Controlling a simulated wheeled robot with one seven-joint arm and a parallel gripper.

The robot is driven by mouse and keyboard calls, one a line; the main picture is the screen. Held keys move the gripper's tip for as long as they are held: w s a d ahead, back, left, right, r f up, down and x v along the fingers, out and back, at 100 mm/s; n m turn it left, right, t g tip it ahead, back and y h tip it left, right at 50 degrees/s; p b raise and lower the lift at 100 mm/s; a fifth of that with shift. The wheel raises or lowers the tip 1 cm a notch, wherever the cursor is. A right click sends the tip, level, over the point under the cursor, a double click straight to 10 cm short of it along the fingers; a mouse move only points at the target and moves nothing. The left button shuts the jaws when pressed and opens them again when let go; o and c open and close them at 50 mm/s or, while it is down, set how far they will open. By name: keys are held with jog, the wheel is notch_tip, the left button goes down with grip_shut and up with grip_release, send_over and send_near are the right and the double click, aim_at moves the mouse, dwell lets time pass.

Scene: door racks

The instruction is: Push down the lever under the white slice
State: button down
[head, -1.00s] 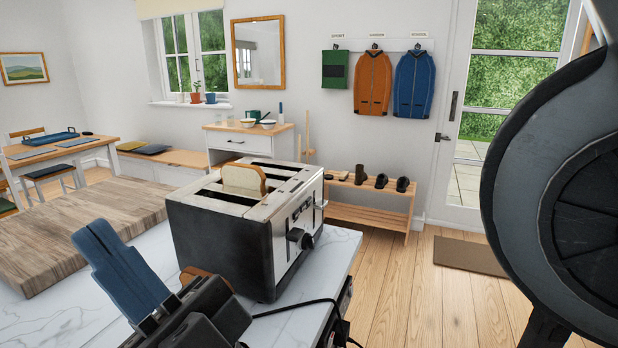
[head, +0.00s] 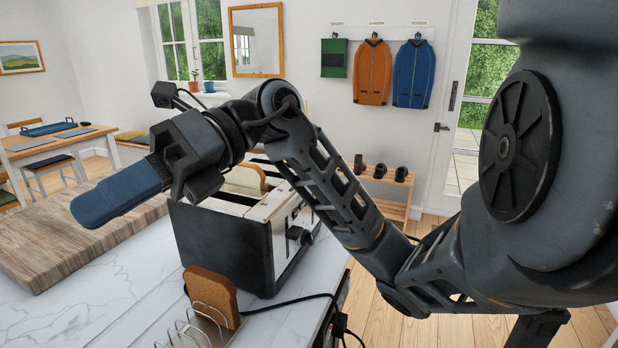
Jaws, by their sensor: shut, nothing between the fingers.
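The toaster (head: 222,246), black with a steel top and front, stands on the marble counter. A pale slice (head: 242,183) with a tan crust sticks up from one of its slots, partly behind my arm. A dark knob (head: 299,236) shows on the toaster's front panel. I cannot make out the levers clearly; my arm covers part of that side. My gripper (head: 88,211), with blue fingers, is shut and empty. It points left in the picture, away from the toaster, and appears above the wooden board.
A brown slice (head: 212,296) stands in a wire rack (head: 190,330) in front of the toaster. A black cord (head: 290,301) runs over the counter (head: 110,290). The wooden board (head: 50,240) lies at left. My arm spans the view above the toaster's right side.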

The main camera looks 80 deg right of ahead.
jog(key=s+d+f+m+g+h, duration=0.1)
jog(key=s+d+f+h, duration=0.1)
jog(key=d+f+h, duration=0.3)
jog(key=s+d+f+m+h, duration=0.1)
jog(key=s+d+m+h, duration=0.15)
jog(key=d, duration=0.55)
jog(key=m+g+h+p, duration=0.1)
jog(key=m+g+h, duration=0.1)
jog(key=g+h, duration=0.3)
send_near(296, 230)
jog(key=shift+m+t+h, duration=0.25)
jog(key=shift+t+h, duration=0.15)
jog(key=shift+h, duration=0.25)
jog(key=f, duration=0.3)
jog(key=a+f+b, duration=0.1)
jog(key=f, duration=0.1)
jog(key=shift+w+f, duration=0.1)
jog(key=shift+w, duration=0.15)
jog(key=shift+w+f, duration=0.1)
jog(key=shift+f, duration=0.3)
